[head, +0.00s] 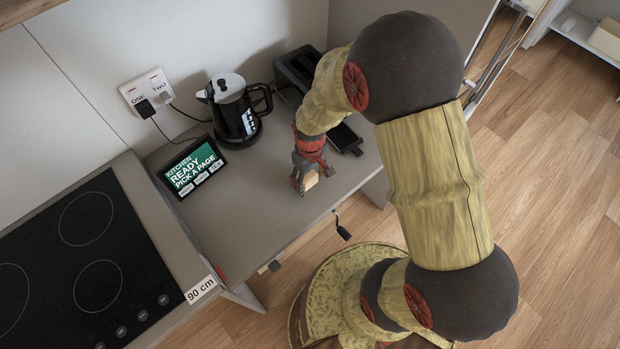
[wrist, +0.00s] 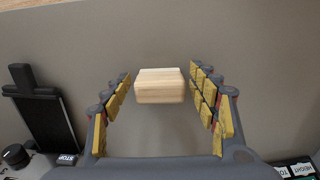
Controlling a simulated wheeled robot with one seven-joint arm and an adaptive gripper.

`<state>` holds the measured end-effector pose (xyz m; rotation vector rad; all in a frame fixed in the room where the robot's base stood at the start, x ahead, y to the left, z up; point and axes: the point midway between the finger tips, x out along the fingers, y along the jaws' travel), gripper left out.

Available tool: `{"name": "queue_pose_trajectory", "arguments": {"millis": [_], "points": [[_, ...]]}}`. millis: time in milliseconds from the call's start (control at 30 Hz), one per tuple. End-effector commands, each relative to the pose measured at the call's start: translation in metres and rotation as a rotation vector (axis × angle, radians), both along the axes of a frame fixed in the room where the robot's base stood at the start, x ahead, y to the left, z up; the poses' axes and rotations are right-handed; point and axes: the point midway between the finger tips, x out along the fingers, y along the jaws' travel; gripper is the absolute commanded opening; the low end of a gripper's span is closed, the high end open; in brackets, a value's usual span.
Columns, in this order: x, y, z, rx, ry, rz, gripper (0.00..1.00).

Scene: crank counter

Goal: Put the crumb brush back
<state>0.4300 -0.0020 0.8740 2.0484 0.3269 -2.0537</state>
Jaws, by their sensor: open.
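A pale wooden block (wrist: 160,86), which may be the crumb brush, is on or just above the grey counter near its front edge. No bristles show. In the head view, the block (head: 311,181) is partly hidden by my fingers. My gripper (head: 303,185) points down over the front part of the counter. In the wrist view, my gripper (wrist: 160,76) is open, with the block between its fingertips and a gap on both sides.
A black toaster (head: 298,66) stands at the back right, with a flat black part (head: 345,138) in front of it. A kettle (head: 233,110) and a lit screen (head: 194,167) stand left of my gripper. A hob (head: 85,255) lies further left. A dark handle (head: 343,232) hangs below the front edge.

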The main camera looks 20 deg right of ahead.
Motion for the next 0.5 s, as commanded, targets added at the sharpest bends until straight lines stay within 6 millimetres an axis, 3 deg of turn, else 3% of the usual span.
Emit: {"name": "queue_pose_trajectory", "arguments": {"millis": [333, 500], "points": [[0.000, 0.000, 0.002, 0.000, 0.000, 0.000, 0.63], [0.001, 0.000, 0.021, 0.000, -0.002, 0.000, 0.63]]}}
